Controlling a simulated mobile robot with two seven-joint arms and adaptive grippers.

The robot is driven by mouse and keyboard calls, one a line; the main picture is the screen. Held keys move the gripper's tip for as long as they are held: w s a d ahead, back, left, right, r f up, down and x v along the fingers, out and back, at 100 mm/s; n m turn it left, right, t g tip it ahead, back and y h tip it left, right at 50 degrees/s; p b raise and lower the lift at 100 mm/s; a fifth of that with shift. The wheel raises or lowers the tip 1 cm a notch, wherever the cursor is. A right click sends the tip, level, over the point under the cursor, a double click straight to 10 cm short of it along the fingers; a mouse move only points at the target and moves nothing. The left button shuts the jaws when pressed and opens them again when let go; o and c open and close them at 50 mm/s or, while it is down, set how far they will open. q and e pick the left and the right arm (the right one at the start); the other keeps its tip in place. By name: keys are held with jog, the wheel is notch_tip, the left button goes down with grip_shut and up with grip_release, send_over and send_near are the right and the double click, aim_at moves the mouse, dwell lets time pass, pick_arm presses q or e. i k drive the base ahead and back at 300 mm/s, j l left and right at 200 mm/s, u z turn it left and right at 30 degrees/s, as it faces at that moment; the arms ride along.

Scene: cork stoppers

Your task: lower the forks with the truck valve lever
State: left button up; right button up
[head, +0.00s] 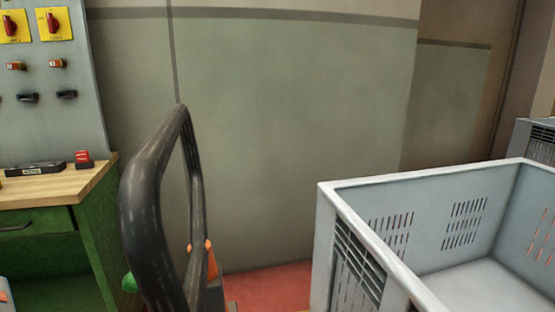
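The black loop handle (138,200) of the truck stands upright left of centre, close to the camera. A small orange part (211,262) shows behind its right side, low in the view. It may be the valve lever, but I cannot tell for sure. The forks are not visible. Neither of my grippers is in view.
A large grey slotted crate (331,250) stands open and empty-looking at the right. A green workbench with a wooden top (60,186) and a switch panel (80,112) stand at the left. Red floor (275,288) shows between the handle and the crate.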

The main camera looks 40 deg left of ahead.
aim_at(130, 284)
jog(key=k+l, duration=0.2)
jog(key=k, duration=0.2)
jog(key=k+l, duration=0.25)
jog(key=k, duration=0.15)
